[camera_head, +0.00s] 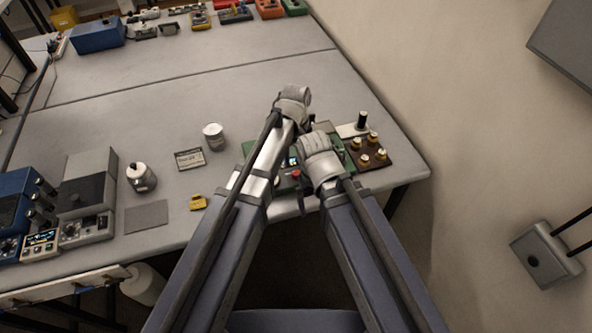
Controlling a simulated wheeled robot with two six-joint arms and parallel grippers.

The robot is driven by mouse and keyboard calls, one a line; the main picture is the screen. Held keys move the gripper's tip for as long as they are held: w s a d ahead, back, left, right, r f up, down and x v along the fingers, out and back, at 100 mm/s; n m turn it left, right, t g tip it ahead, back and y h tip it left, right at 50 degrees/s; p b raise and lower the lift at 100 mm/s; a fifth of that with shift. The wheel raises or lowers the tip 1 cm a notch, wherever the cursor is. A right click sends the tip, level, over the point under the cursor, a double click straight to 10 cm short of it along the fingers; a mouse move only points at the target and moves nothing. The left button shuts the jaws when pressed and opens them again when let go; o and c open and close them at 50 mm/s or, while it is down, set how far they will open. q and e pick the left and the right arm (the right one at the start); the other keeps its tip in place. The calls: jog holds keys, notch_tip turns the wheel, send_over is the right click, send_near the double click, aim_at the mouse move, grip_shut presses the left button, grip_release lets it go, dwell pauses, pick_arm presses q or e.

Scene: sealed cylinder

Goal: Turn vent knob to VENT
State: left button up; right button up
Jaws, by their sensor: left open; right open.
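A green panel (252,151) lies near the table's right end, with a small lit display and a red button (296,174). Beside it a black upright knob (361,120) stands on a pale plate (345,131), and a brown board (381,158) carries several brass-coloured knobs. I cannot tell which part is the vent knob, and no VENT label is readable. My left gripper (292,101) is over the panel's far side. My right gripper (318,158) is over the panel's right part, left of the brown board. Both are open; their fingertips are largely hidden by my wrists.
A white-lidded jar (214,136), a label card (190,159), a grey canister (141,178) and a yellow item (198,202) stand left of the panel. Grey (88,195) and blue devices fill the left front. The table's middle is clear; its right edge is close to the brown board.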

aim_at(296, 173)
pick_arm(q)
notch_tip(296, 173, down, 7)
jog(key=b, duration=0.6)
jog(key=shift+r, duration=0.1)
grip_shut()
dwell(0.3)
